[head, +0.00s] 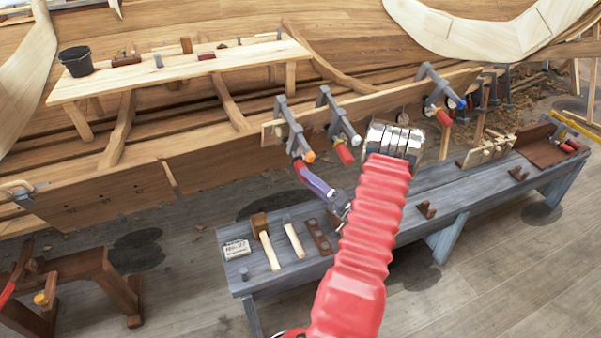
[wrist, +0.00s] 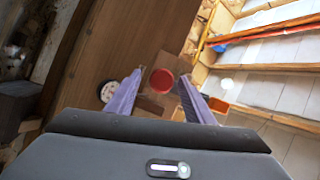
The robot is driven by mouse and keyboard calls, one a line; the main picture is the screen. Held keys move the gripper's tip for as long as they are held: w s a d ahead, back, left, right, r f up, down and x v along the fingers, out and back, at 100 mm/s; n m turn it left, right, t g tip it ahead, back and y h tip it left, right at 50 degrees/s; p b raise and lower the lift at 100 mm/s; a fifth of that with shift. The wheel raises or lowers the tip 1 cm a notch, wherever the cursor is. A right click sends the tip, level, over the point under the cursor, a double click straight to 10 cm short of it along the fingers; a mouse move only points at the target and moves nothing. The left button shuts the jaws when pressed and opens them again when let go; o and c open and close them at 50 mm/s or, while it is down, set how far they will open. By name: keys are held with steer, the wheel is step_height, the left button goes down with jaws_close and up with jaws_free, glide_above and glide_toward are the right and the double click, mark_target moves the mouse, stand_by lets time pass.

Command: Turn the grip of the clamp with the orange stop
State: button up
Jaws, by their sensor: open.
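The clamp with the orange stop (head: 310,156) is the leftmost of three grey clamps on the plank (head: 380,105) in the head view. Its red grip (head: 298,166) hangs below the plank, partly hidden by my gripper (head: 312,178). In the wrist view the round red end of the grip (wrist: 161,80) shows between my two purple fingers, near their tips. The orange stop (wrist: 218,106) shows just right of the right finger. My gripper is open, one finger on each side of the grip. Whether they touch it I cannot tell.
A second clamp (head: 338,115) stands close to the right, with a pale stop and red grip. A third clamp (head: 440,90) with a blue stop is farther right.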

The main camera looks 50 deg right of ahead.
steer(key=v, duration=0.7)
steer(key=shift+s, duration=0.2)
steer(key=shift+f, duration=0.1)
